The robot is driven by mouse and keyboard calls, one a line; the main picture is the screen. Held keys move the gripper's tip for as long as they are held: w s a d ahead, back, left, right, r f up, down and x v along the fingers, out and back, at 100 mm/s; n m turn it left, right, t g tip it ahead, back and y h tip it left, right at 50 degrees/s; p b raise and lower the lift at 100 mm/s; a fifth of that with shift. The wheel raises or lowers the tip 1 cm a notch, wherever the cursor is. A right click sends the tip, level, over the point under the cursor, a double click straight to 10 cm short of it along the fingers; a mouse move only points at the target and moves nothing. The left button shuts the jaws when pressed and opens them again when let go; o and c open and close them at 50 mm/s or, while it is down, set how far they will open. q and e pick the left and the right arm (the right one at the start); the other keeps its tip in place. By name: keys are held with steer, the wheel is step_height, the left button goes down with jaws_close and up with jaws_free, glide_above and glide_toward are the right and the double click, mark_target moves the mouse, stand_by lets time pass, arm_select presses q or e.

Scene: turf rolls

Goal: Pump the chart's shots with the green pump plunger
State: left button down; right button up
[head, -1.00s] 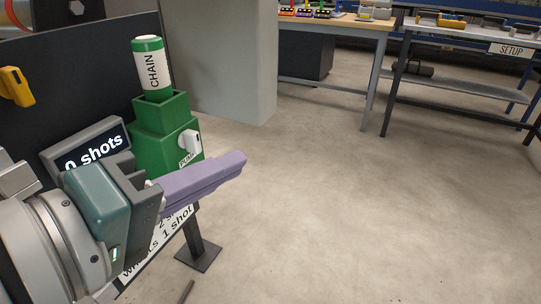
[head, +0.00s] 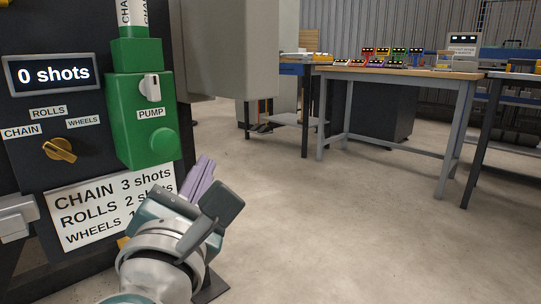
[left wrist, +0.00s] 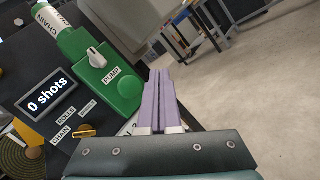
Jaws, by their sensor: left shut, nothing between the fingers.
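The green pump (head: 140,108) is a box on a dark panel with a PUMP label. Its round green plunger (head: 164,145) sticks out below the label; it also shows in the left wrist view (left wrist: 129,87). The display (head: 53,74) reads 0 shots. The chart (head: 100,208) reads CHAIN 3 shots and ROLLS 2 shots; the WHEELS number is partly hidden by my gripper. My left gripper (head: 207,160) has purple fingers, shut and empty, below and right of the plunger, apart from it. In the left wrist view its fingers (left wrist: 160,78) lie together right of the plunger.
A yellow selector knob (head: 59,149) sits among CHAIN, ROLLS and WHEELS labels. A white knob (head: 150,87) is on the pump above its label. A green bottle labelled CHAIN (head: 133,14) stands on top. A pale grey block (head: 15,217) is at the left edge. Open floor lies right.

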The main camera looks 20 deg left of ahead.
mark_target(164, 148)
arm_select(q)
steer(key=shift+w+a, duration=0.55)
steer(key=shift+a, duration=0.85)
steer(key=shift+w+a, duration=0.55)
steer(key=shift+a, duration=0.85)
steer(key=shift+w+a, duration=0.55)
steer(key=shift+a, duration=0.85)
steer(key=shift+a, duration=0.1)
steer(key=shift+w+a+b, duration=0.15)
steer(key=shift+a+b, duration=0.15)
steer(key=shift+w+a+b, duration=0.15)
steer(key=shift+w+a, duration=0.1)
steer(key=shift+a, duration=0.4)
steer(key=shift+w+a+b, duration=0.15)
steer(key=shift+w+a, duration=0.1)
steer(key=shift+a, duration=0.35)
stand_by(0.3)
steer(key=shift+s+d, duration=0.1)
steer(key=shift+d, duration=0.05)
steer(key=shift+s+d+r+p, duration=0.1)
steer(key=shift+s+d+p, duration=0.15)
steer(key=shift+d, duration=0.35)
steer(key=shift+s+d+r+p, duration=0.1)
steer(key=shift+s+d+p, duration=0.15)
steer(key=shift+d, duration=0.35)
steer(key=shift+d+f, duration=0.1)
steer(key=shift+d, duration=0.05)
